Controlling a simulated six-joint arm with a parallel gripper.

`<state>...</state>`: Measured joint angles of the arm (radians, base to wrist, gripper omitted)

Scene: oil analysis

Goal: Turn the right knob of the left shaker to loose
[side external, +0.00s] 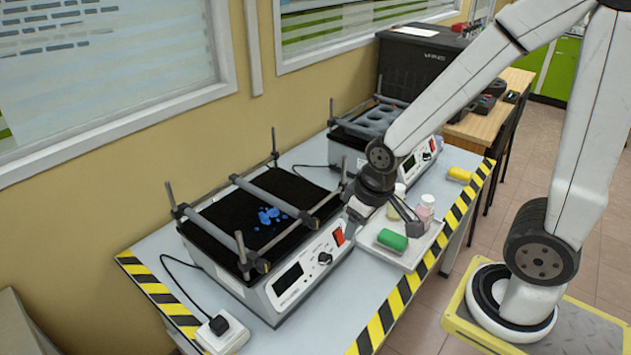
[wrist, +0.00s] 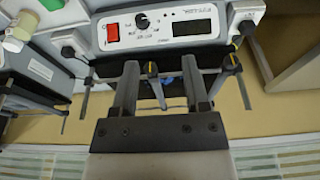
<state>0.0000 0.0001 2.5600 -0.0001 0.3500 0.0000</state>
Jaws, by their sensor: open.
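The left shaker (side external: 275,285) stands on the near part of the table, with a black platform, clamp bars and a front panel. Its right knob (side external: 311,222), dark, sits at the front end of the right bar. In the wrist view, which is turned about, this knob (wrist: 152,69) appears between my fingers, with a yellow mark on it. The left knob (side external: 262,266) is at the other bar's front end; it shows right of my fingers in the wrist view (wrist: 231,62). My gripper (side external: 383,224) is open and empty, above the shaker's right front side. Contact with the knob is not visible.
A white tray (side external: 405,262) with a green-capped bottle (side external: 392,240) and other bottles lies right of the shaker. A second shaker (side external: 348,150) stands behind. Upright rods rise at the shaker's corners. A plug and socket (side external: 222,333) lie at the near left.

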